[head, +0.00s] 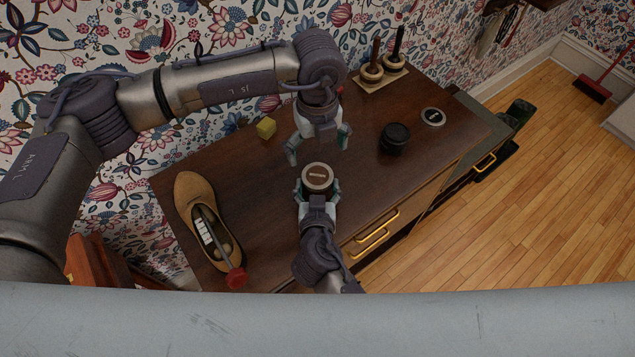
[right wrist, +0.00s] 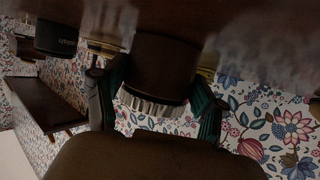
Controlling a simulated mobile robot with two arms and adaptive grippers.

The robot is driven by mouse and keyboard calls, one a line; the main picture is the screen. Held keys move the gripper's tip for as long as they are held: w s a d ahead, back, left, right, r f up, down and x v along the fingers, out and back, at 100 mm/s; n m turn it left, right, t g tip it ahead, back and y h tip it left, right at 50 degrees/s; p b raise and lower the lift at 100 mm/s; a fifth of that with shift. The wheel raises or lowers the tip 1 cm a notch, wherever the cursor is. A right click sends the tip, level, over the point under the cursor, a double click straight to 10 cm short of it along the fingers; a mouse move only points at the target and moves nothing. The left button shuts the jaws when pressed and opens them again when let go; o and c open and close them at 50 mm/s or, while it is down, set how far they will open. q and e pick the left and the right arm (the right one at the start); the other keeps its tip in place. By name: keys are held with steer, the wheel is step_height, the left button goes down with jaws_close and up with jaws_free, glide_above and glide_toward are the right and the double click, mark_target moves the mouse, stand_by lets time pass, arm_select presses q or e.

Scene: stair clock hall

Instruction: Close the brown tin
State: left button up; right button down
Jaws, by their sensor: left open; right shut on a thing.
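The brown tin (head: 317,181) stands near the front of the dark wooden top. My right gripper (head: 317,190) is shut on the tin from the front, a finger on each side. In the right wrist view, which looks upside down, the tin's brown body (right wrist: 162,68) and a silver ribbed band (right wrist: 152,106) show between the fingers. I cannot tell whether the top is fully seated. My left gripper (head: 318,149) is open and empty, above and just behind the tin.
A black tin (head: 395,139) stands to the right, with a dark labelled disc (head: 433,117) beyond it. A yellow block (head: 266,128), a ring stand (head: 381,84) and a shoe-shaped holder (head: 193,191) with a red-ended tool stand around. A large brown surface hides the wrist view's bottom.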

mark_target(317, 176)
arm_select(q)
steer(key=n, duration=0.2)
steer(key=shift+n, duration=0.4)
steer(key=shift+f, duration=4.05)
steer(key=c, duration=1.3)
